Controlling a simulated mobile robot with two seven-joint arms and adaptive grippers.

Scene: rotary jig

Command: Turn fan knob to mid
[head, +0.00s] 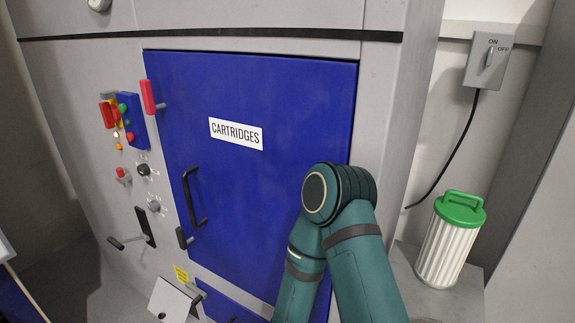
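Two small round knobs sit on the grey panel left of the blue door: a dark knob (144,170) above and a grey knob (154,206) below. Their markings are too small to read, so I cannot tell which is the fan knob or where either points. A teal arm of mine rises from the bottom edge with its elbow bent in front of the door's lower right. It stands well to the right of both knobs. Neither of my grippers is in view.
The blue CARTRIDGES door (270,190) has a black handle (193,197). A red button (123,175), a blue button box (133,121) and a crank lever (130,241) surround the knobs. A green-capped filter (447,245) and an ON/OFF switch (488,60) are at right.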

